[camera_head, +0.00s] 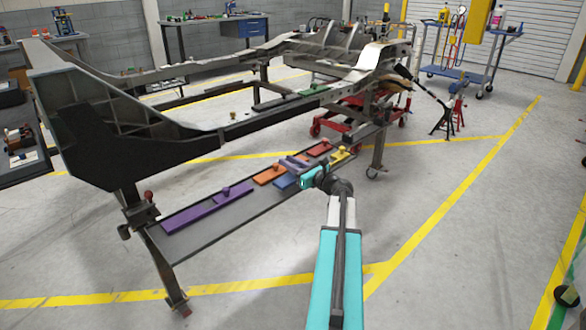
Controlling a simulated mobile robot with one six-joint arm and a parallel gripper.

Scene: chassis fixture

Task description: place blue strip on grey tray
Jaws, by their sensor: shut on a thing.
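The blue strip (285,182) shows as a small flat piece just left of my gripper (307,178), over the near edge of the grey tray. My gripper is shut on the blue strip, with its teal end partly covering it. I cannot tell whether the strip touches the tray or is held just above it. The grey tray (190,240) is a long, narrow shelf below the dark chassis frame, running from front left to back right.
On the tray are a long purple strip (207,208), an orange strip (270,174), a lavender strip (294,163), a red strip (320,149) and a yellow strip (340,157). The chassis frame (260,127) runs behind and above.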

